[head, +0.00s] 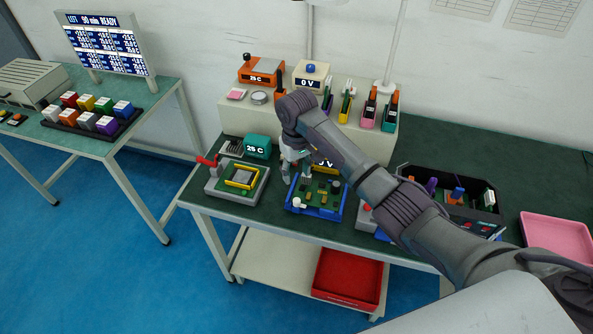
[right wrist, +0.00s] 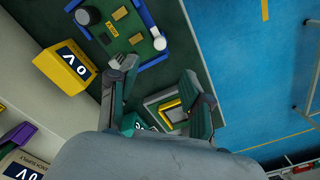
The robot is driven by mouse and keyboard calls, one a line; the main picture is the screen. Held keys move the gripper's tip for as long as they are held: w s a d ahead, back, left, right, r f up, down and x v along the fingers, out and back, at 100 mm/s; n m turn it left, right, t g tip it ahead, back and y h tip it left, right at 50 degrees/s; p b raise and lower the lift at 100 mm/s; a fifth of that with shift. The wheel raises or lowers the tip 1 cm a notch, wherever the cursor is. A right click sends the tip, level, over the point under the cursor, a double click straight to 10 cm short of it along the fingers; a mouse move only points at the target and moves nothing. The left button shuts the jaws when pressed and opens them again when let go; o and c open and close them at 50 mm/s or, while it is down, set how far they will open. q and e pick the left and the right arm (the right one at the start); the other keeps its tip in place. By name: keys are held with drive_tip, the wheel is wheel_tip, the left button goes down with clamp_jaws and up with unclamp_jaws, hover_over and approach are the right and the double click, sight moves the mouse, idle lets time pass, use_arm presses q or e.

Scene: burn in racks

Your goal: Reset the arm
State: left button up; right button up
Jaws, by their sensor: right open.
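My right arm reaches in from the right in the head view. Its gripper (head: 293,165) hangs above the green bench (head: 439,155), between a grey fixture with a yellow frame (head: 241,178) and a green circuit board in a blue holder (head: 317,206). In the right wrist view the two fingers of the right gripper (right wrist: 160,85) stand apart with nothing between them. The blue holder (right wrist: 154,29) and the grey fixture (right wrist: 170,108) show beyond the fingers. A yellow 0 V meter (right wrist: 65,69) stands beside the board; my arm partly hides it in the head view. My left gripper is out of view.
A teal 25 C box (head: 257,147) stands behind the fixture. A cream shelf (head: 236,116) at the back carries instruments and upright coloured tools. A black parts bin (head: 472,213) and pink tray (head: 557,238) lie right. A red tray (head: 348,278) sits below. Another table (head: 88,143) stands left.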

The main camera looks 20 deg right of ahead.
idle(0.4)
drive_tip(key=s+a+f+n+t+y, duration=0.15)
drive_tip(key=s+f, duration=0.25)
drive_tip(key=s, duration=0.5)
drive_tip(key=s+a+f+m, duration=0.15)
drive_tip(key=s+f, duration=0.25)
drive_tip(key=s, duration=0.4)
drive_tip(key=s+d+r+t+h, duration=0.1)
drive_tip(key=s+d+r, duration=0.2)
drive_tip(key=s, duration=0.5)
drive_tip(key=s+d+r+t, duration=0.1)
drive_tip(key=s+d+r, duration=0.2)
drive_tip(key=s, duration=0.5)
wheel_tip(320, 180, down, 32)
drive_tip(key=s+r+g+b, duration=0.1)
drive_tip(key=s+b, duration=0.1)
drive_tip(key=b, duration=0.3)
drive_tip(key=s+d+f+g+b, duration=0.1)
drive_tip(key=s+d+f+b, duration=0.1)
drive_tip(key=s+f, duration=1.4)
wheel_tip(320, 180, down, 4)
drive_tip(key=shift+s+d+r+b, duration=0.25)
drive_tip(key=shift+d+b, duration=0.1)
drive_tip(key=shift+d, duration=0.1)
